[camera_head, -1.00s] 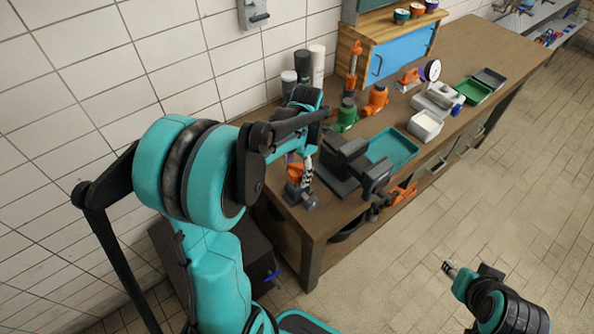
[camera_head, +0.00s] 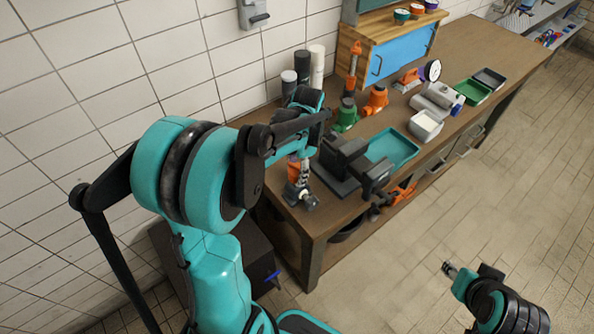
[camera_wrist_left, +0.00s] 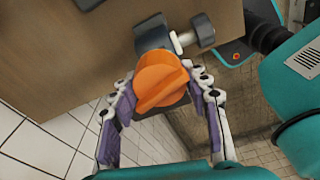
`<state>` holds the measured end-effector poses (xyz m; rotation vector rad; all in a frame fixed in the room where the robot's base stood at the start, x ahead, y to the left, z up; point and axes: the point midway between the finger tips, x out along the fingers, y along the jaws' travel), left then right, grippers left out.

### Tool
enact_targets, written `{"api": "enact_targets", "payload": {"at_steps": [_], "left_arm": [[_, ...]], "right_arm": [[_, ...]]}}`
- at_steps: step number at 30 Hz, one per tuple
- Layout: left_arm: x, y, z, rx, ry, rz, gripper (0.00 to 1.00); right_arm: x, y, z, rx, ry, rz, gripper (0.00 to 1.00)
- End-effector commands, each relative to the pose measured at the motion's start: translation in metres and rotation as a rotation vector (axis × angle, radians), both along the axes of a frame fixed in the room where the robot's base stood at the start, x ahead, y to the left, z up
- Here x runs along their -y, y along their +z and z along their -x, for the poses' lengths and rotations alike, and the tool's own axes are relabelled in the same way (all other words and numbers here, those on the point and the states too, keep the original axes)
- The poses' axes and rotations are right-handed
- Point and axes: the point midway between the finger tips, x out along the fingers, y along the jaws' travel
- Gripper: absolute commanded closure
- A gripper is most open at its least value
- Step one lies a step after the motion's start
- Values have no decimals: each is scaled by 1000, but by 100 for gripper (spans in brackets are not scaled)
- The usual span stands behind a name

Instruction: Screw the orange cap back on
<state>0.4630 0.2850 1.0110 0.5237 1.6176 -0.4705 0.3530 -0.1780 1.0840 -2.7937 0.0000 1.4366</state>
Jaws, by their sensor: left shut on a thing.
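The orange cap (camera_wrist_left: 160,82) sits between the fingers of my left gripper (camera_wrist_left: 163,84) in the left wrist view, with a raised bar across its top. My left gripper (camera_head: 300,168) is shut on it, one finger on each side. The cap sits over a grey metal fitting (camera_wrist_left: 152,34) with a side knob. In the head view this fitting (camera_head: 301,196) stands at the bench's near left corner, and only a bit of the cap (camera_head: 292,164) shows. Whether the threads are engaged is hidden. My right gripper (camera_head: 448,267) is over the floor, away from the bench; its jaw opening is unclear.
A dark vise (camera_head: 347,160) stands close right of the fitting. Behind it are a teal tray (camera_head: 391,148), a green valve (camera_head: 346,115) and an orange valve (camera_head: 376,98). Dark and white cylinders (camera_head: 302,66) stand by the wall. The floor at right is clear.

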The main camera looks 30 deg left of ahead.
Motion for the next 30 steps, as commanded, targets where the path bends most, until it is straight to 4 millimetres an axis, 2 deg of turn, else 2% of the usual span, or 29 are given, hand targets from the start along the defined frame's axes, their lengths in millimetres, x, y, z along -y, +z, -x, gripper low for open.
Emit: {"api": "enact_targets", "payload": {"at_steps": [7,13,14,15,16,25,30], "left_arm": [[0,0,0,0,-200,0,98],[0,0,0,0,-213,1,98],[0,0,0,0,-213,1,46],[0,0,0,0,-213,1,36],[0,0,0,0,-212,1,29],[0,0,0,0,-211,1,29],[0,12,0,0,-211,1,29]], "right_arm": [[0,0,0,0,0,0,60],[0,0,0,0,0,0,60],[0,0,0,0,0,0,60],[0,0,0,0,0,0,60],[0,0,0,0,0,0,60],[0,1,0,0,0,0,60],[0,10,0,0,0,0,60]]}}
